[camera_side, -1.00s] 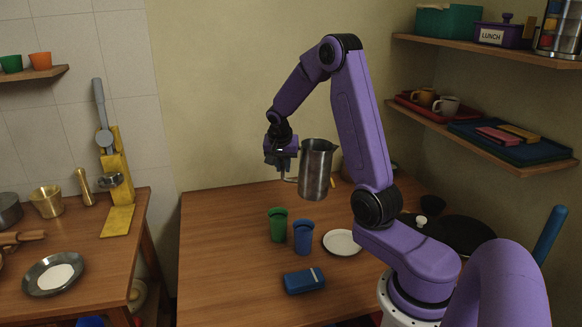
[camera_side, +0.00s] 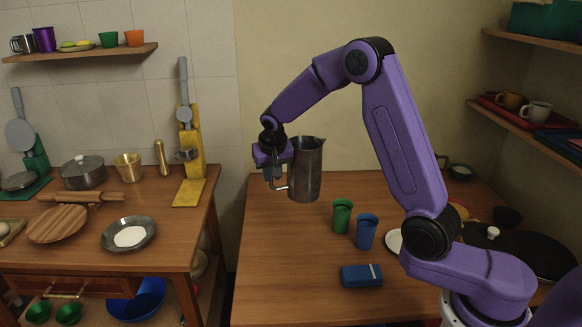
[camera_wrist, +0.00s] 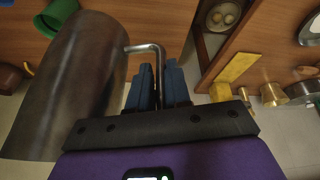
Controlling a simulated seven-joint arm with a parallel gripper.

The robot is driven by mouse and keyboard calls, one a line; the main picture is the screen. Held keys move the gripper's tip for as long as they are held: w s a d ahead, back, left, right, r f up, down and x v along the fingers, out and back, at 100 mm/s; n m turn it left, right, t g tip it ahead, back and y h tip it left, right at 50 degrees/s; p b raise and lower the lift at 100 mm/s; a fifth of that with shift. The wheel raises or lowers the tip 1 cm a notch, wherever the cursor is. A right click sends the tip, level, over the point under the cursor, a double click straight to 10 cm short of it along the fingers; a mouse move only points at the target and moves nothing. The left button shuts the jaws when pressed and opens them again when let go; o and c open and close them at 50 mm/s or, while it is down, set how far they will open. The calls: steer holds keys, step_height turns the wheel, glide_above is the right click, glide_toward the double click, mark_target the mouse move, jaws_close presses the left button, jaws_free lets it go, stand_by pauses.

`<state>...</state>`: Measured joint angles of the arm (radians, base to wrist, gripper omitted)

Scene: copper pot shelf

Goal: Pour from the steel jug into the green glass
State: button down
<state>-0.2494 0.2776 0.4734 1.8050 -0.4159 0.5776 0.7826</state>
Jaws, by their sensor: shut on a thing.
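My gripper (camera_side: 276,183) is shut on the handle of the steel jug (camera_side: 306,170). The jug is held upright, above the table and to the left of the green glass (camera_side: 342,217) in the side view. The green glass stands upright on the table, apart from the jug. In the wrist view, the jug (camera_wrist: 75,85) fills the left side, and its handle runs between the blue fingers (camera_wrist: 158,85). A green piece, apparently the green glass (camera_wrist: 57,14), shows at the top left, partly hidden by the jug. The jug's contents are not visible.
A blue glass (camera_side: 366,231) stands close to the right of the green glass. A blue case (camera_side: 361,275) lies in front, and a white plate (camera_side: 394,242) is partly behind my arm. The table's left part (camera_side: 275,250) is clear. Another counter (camera_side: 185,225) stands left across a gap.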

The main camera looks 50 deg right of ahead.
mark_target(291, 170)
step_height(291, 170, down, 16)
steer(key=a, duration=0.2)
steer(key=d+r+t+y, duration=0.1)
steer(key=d+r+y, duration=0.1)
steer(key=r, duration=0.3)
steer(key=s+d+r+t+y, duration=0.1)
steer(key=d+r+y, duration=0.1)
steer(key=r, duration=0.3)
steer(key=s+d+r+t+y, duration=0.1)
steer(key=d+r+y, duration=0.1)
steer(key=r, duration=0.3)
steer(key=shift+s+d+r+m+t, duration=0.1)
steer(key=shift+s+r+m+t, duration=0.2)
steer(key=shift+r+m, duration=0.1)
steer(key=shift+s+d+r+y, duration=0.15)
steer(key=shift+d+y, duration=0.2)
steer(key=shift+y, duration=0.25)
steer(key=shift+a, duration=0.1)
stand_by(0.3)
stand_by(0.4)
steer(key=shift+r+t+y, duration=0.15)
steer(key=shift+t+y, duration=0.15)
